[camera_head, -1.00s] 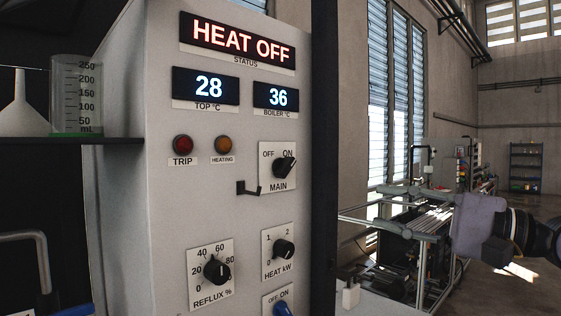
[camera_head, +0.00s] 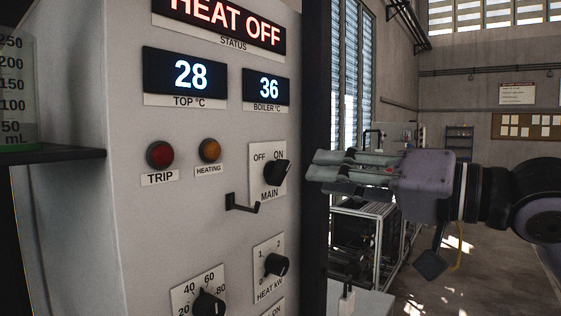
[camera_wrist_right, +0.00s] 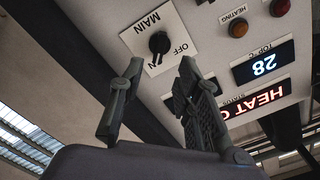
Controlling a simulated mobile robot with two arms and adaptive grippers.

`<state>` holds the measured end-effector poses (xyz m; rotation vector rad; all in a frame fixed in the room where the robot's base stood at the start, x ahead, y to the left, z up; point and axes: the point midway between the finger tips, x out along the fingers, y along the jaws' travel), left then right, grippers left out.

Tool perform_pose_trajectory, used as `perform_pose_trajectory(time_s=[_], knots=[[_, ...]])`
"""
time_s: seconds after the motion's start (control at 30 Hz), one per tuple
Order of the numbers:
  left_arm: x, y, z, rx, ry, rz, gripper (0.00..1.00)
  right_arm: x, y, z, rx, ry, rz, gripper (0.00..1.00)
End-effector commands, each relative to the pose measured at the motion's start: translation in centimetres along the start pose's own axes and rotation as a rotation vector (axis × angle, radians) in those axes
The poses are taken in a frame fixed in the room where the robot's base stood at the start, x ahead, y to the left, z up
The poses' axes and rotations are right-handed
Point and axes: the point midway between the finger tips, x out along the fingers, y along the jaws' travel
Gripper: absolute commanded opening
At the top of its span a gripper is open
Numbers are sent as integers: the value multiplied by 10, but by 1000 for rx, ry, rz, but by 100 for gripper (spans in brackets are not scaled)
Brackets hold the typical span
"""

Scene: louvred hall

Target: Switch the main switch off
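The main switch (camera_head: 276,173) is a black rotary knob on a white plate marked OFF, ON and MAIN, on the grey panel's right side. Its pointer is turned up toward ON. My right gripper (camera_head: 314,168) is to the right of the knob, fingers pointing left toward the panel, apart from it. In the right wrist view the knob (camera_wrist_right: 159,43) appears upside down, ahead of the two spread fingers (camera_wrist_right: 160,66), with nothing between them. The status display (camera_head: 224,22) reads HEAT OFF. My left gripper is out of view.
A black hook (camera_head: 242,204) juts out just below the main switch. The heat knob (camera_head: 275,265) and reflux knob (camera_head: 208,303) sit lower. The trip lamp (camera_head: 160,154) and heating lamp (camera_head: 209,150) are to the left. A shelf (camera_head: 55,161) with a beaker (camera_head: 18,95) stands at far left.

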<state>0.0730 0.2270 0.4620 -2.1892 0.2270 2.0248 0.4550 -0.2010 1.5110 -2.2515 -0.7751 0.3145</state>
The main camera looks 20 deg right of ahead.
Motion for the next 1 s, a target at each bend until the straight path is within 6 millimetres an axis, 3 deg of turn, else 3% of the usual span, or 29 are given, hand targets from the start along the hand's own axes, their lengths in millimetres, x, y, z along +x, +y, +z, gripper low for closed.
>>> perform_pose_trajectory(time_s=[0.17, 0.43, 0.8, 1.0], knots=[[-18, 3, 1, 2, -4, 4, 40, 27, -3, -2, 4, -5, -2, 31], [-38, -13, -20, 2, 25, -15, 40, 64, -3, -2, 4, -4, -2, 31], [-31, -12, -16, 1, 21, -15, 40, 66, 0, 1, 3, -1, 0, 31], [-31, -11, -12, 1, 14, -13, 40, 66, 0, 0, 3, -1, 0, 18]])
